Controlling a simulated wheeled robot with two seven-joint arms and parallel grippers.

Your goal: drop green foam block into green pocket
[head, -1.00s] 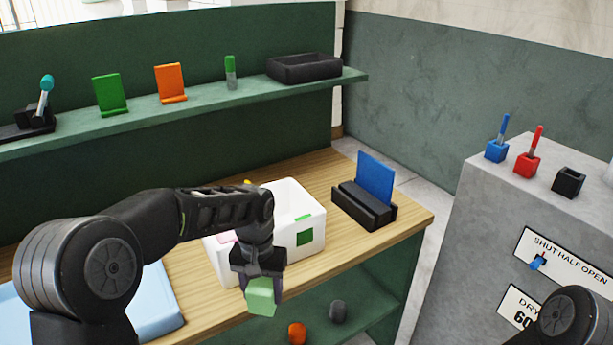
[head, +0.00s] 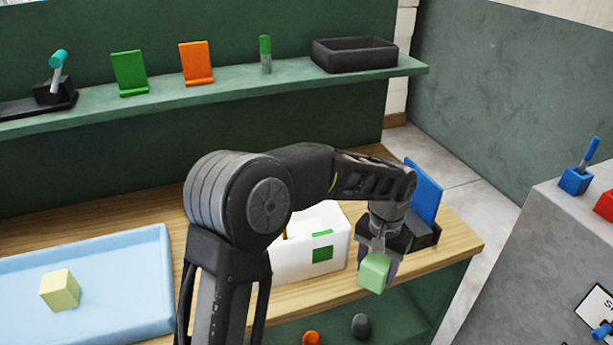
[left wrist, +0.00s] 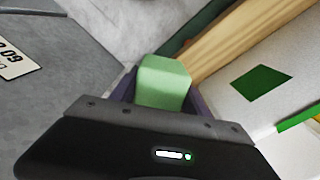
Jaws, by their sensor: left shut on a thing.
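The green foam block (head: 375,272) is held between the fingers of my left gripper (head: 378,268), which is shut on it in the head view. The block and gripper are in front of the bench edge, right of the white bin. The block also shows in the left wrist view (left wrist: 163,82) between the fingers. The white bin (head: 290,262) stands on the wooden bench, with a green square label (head: 322,254) on its front and a green mark on its rim. Its inside is partly hidden by my left arm. My right gripper is not in view.
A light blue tray (head: 120,322) at the left holds a pale yellow block (head: 60,290). A black holder (head: 422,236) with a blue plate (head: 424,190) stands right of the bin. A shelf (head: 215,88) above carries a black tray (head: 355,55). A grey cabinet (head: 560,250) is at the right.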

